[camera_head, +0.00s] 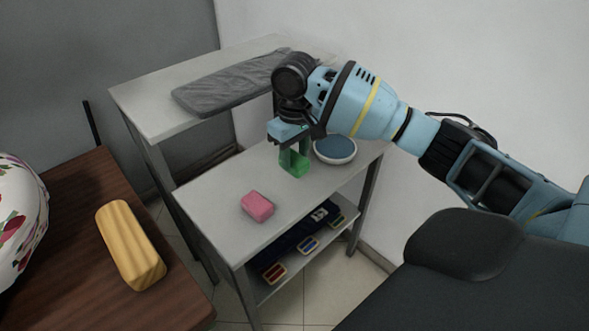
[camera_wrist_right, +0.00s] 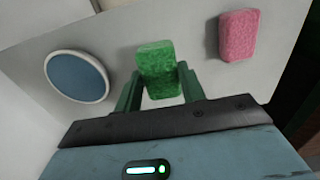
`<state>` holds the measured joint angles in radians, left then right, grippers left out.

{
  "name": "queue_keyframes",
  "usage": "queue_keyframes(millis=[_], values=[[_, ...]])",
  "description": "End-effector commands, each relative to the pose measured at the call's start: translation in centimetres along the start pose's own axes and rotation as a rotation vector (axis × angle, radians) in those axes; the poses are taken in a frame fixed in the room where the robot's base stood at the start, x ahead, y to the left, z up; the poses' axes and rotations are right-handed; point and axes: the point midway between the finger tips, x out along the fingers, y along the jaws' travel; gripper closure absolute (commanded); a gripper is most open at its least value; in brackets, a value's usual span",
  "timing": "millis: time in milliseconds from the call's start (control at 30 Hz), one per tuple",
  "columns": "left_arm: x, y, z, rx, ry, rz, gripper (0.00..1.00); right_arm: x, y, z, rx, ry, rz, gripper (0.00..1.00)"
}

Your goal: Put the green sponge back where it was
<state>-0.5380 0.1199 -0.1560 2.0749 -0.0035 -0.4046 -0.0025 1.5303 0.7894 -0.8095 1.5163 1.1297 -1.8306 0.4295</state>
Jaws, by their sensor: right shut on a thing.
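The green sponge (camera_head: 291,163) is between the fingers of my right gripper (camera_head: 294,158), which is shut on it, at the grey shelf table. In the right wrist view the green sponge (camera_wrist_right: 159,70) sits between the two green fingers of the gripper (camera_wrist_right: 157,88). Whether the sponge touches the table top I cannot tell. A pink sponge (camera_head: 257,206) lies on the same table, nearer the front; it also shows at the right of the wrist view (camera_wrist_right: 238,35). My left gripper is not in view.
A round white dish with blue inside (camera_head: 335,149) stands beside the gripper. The grey table (camera_head: 205,205) has a lower shelf with small coloured items. A higher table bears a grey folded cloth (camera_head: 228,86). A yellow block (camera_head: 130,244) lies on a brown table (camera_head: 75,220).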

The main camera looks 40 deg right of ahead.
Motion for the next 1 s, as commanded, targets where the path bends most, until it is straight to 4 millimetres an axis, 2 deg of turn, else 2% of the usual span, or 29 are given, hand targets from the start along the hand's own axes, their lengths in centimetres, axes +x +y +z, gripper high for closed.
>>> queue_keyframes(millis=[200,300,800,833,967,1000], values=[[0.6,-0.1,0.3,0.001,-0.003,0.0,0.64,3.4,0.0,0.1,0.0,-0.004,0.001,0.78],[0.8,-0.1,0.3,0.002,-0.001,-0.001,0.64,4.5,0.0,0.1,0.0,-0.003,0.0,0.78],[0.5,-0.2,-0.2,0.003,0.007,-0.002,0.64,5.1,0.0,0.0,0.001,-0.001,0.001,0.78],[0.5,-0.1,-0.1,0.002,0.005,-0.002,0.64,5.1,0.0,0.0,0.001,0.001,0.001,0.56],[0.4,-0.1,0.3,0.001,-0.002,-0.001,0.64,5.1,0.0,0.0,0.0,0.0,0.001,0.39],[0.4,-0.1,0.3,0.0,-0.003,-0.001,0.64,5.1,0.0,0.0,0.0,0.0,0.001,0.38]])
